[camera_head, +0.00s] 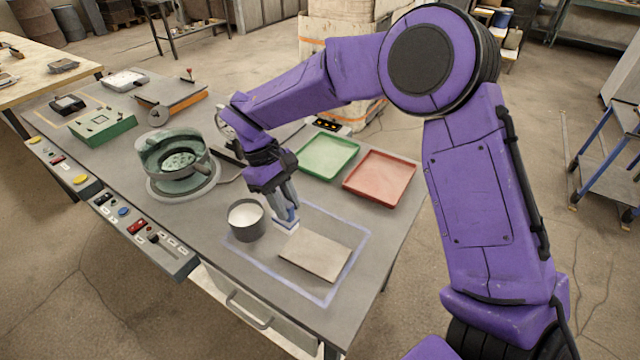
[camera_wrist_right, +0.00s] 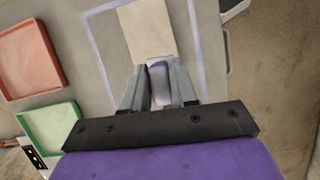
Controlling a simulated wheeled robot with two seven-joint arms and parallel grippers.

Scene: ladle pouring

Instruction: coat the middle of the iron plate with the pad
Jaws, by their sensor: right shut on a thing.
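The iron plate (camera_head: 315,256) is a flat beige-grey rectangle inside a pale blue outlined area on the workbench. It also shows in the right wrist view (camera_wrist_right: 147,27). My right gripper (camera_head: 287,216) is shut on the pad (camera_wrist_right: 160,88), a small block with a pale whitish base. In the head view the pad (camera_head: 286,227) is at the plate's far left edge, beside a dark grey pot (camera_head: 246,230) with white contents. I cannot tell whether the pad touches the plate or bench. My left gripper is not in view.
A green tray (camera_head: 327,156) and a red tray (camera_head: 380,178) lie behind the plate. A round green machine (camera_head: 176,160) stands to the left. Control boxes (camera_head: 145,238) line the bench's front edge.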

